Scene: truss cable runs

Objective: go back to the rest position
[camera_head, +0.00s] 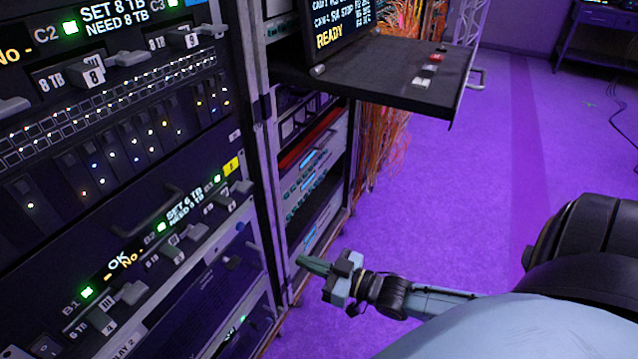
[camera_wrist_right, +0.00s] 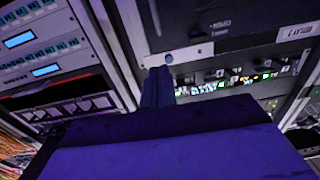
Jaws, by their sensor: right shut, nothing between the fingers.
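My right gripper (camera_head: 312,264) is in the lower middle of the head view, low beside the front edge of the racks. Its fingers are closed together with nothing between them. In the right wrist view the shut fingers (camera_wrist_right: 157,86) point at the rack front, and the dark gripper body fills the lower middle. Whether the fingertips touch the rack cannot be told. My left gripper is in neither view.
A tall rack (camera_head: 130,130) with drive bays and lit labels fills the left. A second rack (camera_head: 310,165) stands behind it. A black shelf (camera_head: 400,75) with small buttons juts out from it. Orange cables (camera_head: 395,135) hang behind. The purple floor (camera_head: 480,190) at centre right is mostly clear.

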